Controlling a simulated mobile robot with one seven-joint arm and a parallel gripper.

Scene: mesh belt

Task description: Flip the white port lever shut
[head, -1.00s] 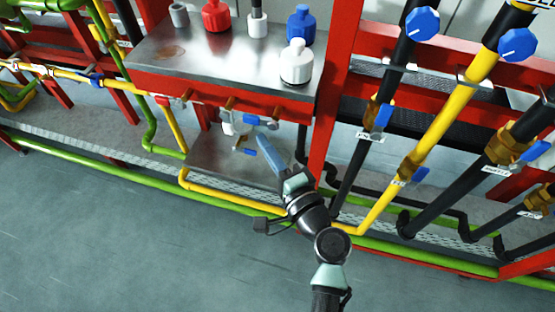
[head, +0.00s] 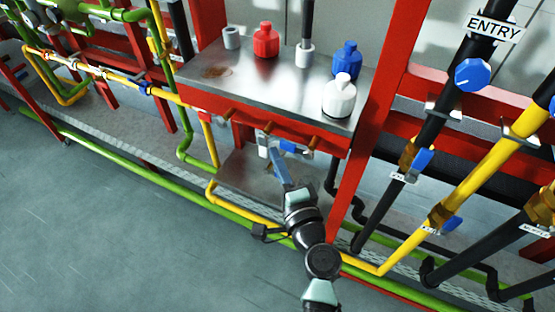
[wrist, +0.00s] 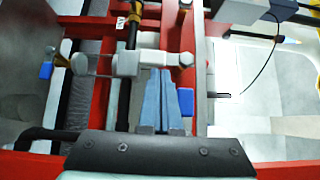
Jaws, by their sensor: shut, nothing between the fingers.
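White port fittings (head: 263,145) hang under the front edge of the steel-topped bench, with a blue lever (head: 289,147) beside them. In the wrist view a white fitting (wrist: 148,64) lies crosswise just ahead of my fingertips. I cannot tell for certain which part is the white port lever or its exact angle. My gripper (head: 274,153) is shut and empty, its blue fingers pointing up at the fittings; it also shows in the wrist view (wrist: 162,76). The tips overlap the fitting's lower edge there, and contact cannot be told. A darker blue piece (wrist: 186,103) shows right of the fingers.
A white bottle (head: 339,97), a blue bottle (head: 347,59) and a red bottle (head: 265,41) stand on the bench top (head: 290,90). A red post (head: 375,130) rises right of my gripper. Yellow pipe (head: 245,205) and green pipe (head: 150,182) run low. Floor at left is clear.

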